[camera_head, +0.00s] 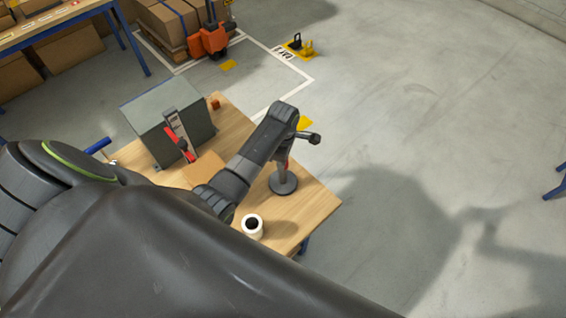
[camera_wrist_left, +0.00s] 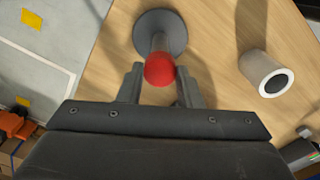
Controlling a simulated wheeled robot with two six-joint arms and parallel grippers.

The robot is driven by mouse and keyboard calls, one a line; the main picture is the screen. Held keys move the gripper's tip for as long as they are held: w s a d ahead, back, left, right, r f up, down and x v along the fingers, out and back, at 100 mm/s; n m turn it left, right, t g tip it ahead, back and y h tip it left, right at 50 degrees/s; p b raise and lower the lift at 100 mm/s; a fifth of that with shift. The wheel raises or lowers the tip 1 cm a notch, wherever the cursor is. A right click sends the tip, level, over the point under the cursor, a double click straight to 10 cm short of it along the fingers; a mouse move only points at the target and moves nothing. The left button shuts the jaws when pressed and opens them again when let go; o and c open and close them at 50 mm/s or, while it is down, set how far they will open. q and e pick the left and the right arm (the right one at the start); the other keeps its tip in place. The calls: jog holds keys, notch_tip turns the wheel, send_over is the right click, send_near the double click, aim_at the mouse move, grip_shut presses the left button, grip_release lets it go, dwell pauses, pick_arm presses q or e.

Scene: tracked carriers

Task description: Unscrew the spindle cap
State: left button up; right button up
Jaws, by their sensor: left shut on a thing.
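The spindle stands on the wooden table as a grey post on a round grey base (camera_head: 284,184); the base also shows in the left wrist view (camera_wrist_left: 160,32). The red spindle cap (camera_wrist_left: 159,70) tops the post. My left gripper (camera_wrist_left: 160,78) comes over the spindle from above, its two fingers on either side of the cap and shut on it. In the head view my left arm hides most of the cap and the fingers. Whether the cap has turned on its thread cannot be told. My right gripper is not in view.
A white cup-like cylinder with a dark opening (camera_head: 252,229) stands near the table's front edge, close to the spindle. A grey box (camera_head: 199,113) with a red-handled device (camera_head: 181,142) is at the back left. The table's right edge (camera_head: 323,208) is near the spindle.

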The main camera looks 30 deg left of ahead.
pick_arm(q)
jog(key=n, duration=0.5)
jog(key=o, duration=0.9)
